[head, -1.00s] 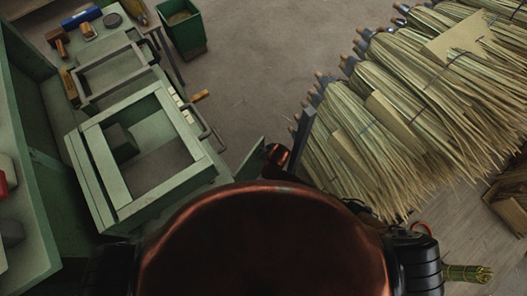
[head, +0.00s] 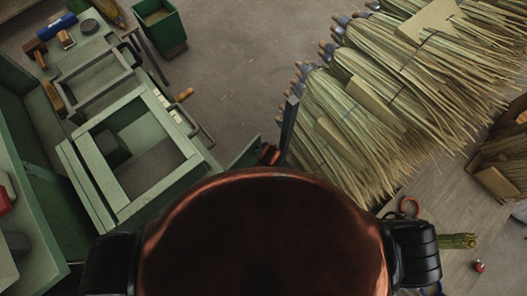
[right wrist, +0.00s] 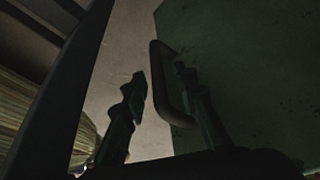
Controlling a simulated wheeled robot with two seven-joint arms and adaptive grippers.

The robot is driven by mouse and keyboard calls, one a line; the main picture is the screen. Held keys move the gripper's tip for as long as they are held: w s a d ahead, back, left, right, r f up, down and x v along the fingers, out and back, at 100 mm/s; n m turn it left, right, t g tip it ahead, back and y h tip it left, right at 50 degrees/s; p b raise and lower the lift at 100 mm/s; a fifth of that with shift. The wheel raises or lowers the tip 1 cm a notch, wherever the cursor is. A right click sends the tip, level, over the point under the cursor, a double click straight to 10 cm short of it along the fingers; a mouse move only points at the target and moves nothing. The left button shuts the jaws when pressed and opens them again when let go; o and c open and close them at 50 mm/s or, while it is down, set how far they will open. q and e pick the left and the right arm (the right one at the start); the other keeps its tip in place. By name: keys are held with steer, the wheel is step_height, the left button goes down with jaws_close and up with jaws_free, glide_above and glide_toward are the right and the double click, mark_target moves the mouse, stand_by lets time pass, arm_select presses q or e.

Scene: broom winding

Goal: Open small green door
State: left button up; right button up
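The small green door (head: 246,152) shows in the head view as a narrow panel standing out from the green bench, partly hidden behind my own body. In the right wrist view a large dark green panel (right wrist: 255,75), which looks like this door, fills the right side. It carries a dark loop handle (right wrist: 162,85). My right gripper (right wrist: 160,75) is open, its two fingers apart. The left finger is beside the handle, and the right finger overlaps the handle loop in the picture. I cannot tell if either touches it. My left gripper is not in view.
The green bench (head: 70,165) has an open frame on top and tools at its far end. A green bin (head: 160,27) stands beyond it. A rack of straw brooms (head: 400,100) is on the right. A dark post (head: 289,125) stands close to the door. Floor between is clear.

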steer(key=shift+r, duration=0.15)
steer(key=v, duration=1.1)
steer(key=shift+s+r, duration=0.3)
steer(key=shift+d, duration=0.1)
